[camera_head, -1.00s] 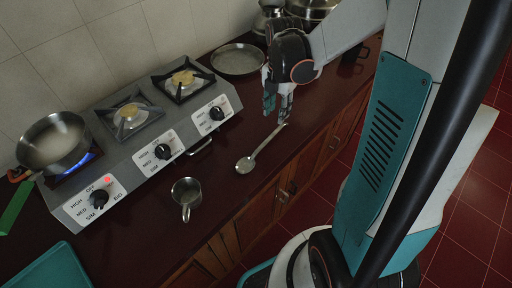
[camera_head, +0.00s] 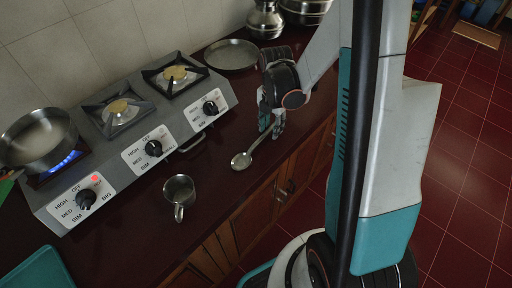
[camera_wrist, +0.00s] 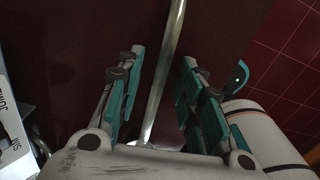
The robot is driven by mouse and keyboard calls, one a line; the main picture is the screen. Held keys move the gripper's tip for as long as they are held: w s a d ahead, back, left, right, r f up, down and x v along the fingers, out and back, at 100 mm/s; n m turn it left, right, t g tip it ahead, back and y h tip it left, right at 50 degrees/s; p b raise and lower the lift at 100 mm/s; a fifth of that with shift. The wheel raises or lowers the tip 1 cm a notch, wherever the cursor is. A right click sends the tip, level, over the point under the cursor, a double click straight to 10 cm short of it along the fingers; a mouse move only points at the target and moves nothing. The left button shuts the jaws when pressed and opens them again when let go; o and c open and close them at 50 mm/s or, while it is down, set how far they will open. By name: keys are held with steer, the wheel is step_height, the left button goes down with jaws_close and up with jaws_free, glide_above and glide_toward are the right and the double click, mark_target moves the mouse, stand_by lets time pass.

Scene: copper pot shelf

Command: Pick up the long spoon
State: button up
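The long metal spoon (camera_head: 242,160) lies on the dark red countertop near its front edge, bowl toward the lower left. Its handle runs up to my gripper (camera_head: 271,127), which hides the far part. In the wrist view, the spoon handle (camera_wrist: 173,40) passes between the two teal fingers of my gripper (camera_wrist: 160,68). The fingers are open, with a gap on each side of the handle. Whether the fingertips touch the countertop cannot be told.
A grey stove (camera_head: 152,135) with several knobs stands along the wall, with a pan (camera_head: 38,140) over a lit burner. A metal cup (camera_head: 179,190) stands left of the spoon. A round plate (camera_head: 231,54) and metal pots (camera_head: 265,20) are at the back.

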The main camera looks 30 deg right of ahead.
steer(key=shift+c, duration=0.3)
jaws_close()
steer(key=shift+r, duration=0.15)
